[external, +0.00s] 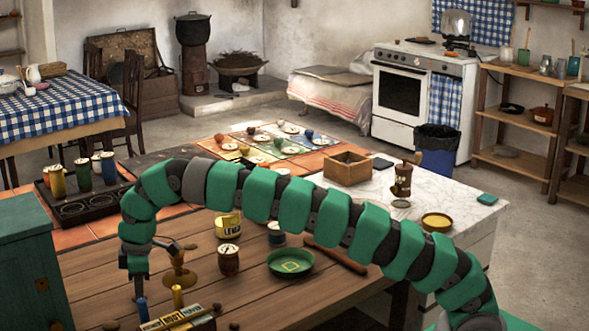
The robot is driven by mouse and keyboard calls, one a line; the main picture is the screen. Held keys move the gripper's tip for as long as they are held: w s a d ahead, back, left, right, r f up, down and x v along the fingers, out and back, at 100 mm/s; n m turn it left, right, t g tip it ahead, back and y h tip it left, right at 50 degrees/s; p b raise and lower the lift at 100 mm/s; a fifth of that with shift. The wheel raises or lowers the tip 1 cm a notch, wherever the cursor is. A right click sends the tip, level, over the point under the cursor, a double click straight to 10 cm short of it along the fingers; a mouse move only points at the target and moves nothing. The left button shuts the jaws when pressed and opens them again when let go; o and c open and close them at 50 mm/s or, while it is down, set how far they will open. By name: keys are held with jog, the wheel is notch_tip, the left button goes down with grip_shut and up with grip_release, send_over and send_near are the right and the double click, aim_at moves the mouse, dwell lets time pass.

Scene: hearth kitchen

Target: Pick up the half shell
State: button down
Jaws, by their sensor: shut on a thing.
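My gripper (138,290) points down at the left front of the brown wooden table (330,290). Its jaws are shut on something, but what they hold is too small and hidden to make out. A short blue cylinder (142,311) shows right below the fingertips; I cannot tell if they touch it. Small brown nut-like pieces lie on the table, one at the front left (110,326), one right of the brass stand (191,246) and one near the front (235,326). I cannot tell which of them is a half shell.
A brass stand (178,272), a yellow cylinder (177,297) and printed boxes (180,320) are close to my gripper. A brown jar (229,262), a yellow tin (228,226) and a green dish (290,263) stand farther right.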

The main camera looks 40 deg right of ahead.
jog(key=shift+r+p, duration=0.55)
jog(key=shift+r, duration=1.25)
jog(key=shift+s+d+f, duration=0.1)
jog(key=shift+s+d, duration=0.05)
jog(key=shift+s, duration=0.05)
jog(key=shift+s+d+r+p, duration=0.25)
jog(key=shift+s+d, duration=1.4)
jog(key=shift+s, duration=0.35)
jog(key=shift+s+d+r+p, duration=0.25)
jog(key=shift+s+d, duration=1.45)
jog(key=shift+s, duration=0.25)
jog(key=shift+s+d+r+p, duration=0.25)
jog(key=shift+s+d, duration=1.4)
jog(key=shift+s, duration=0.35)
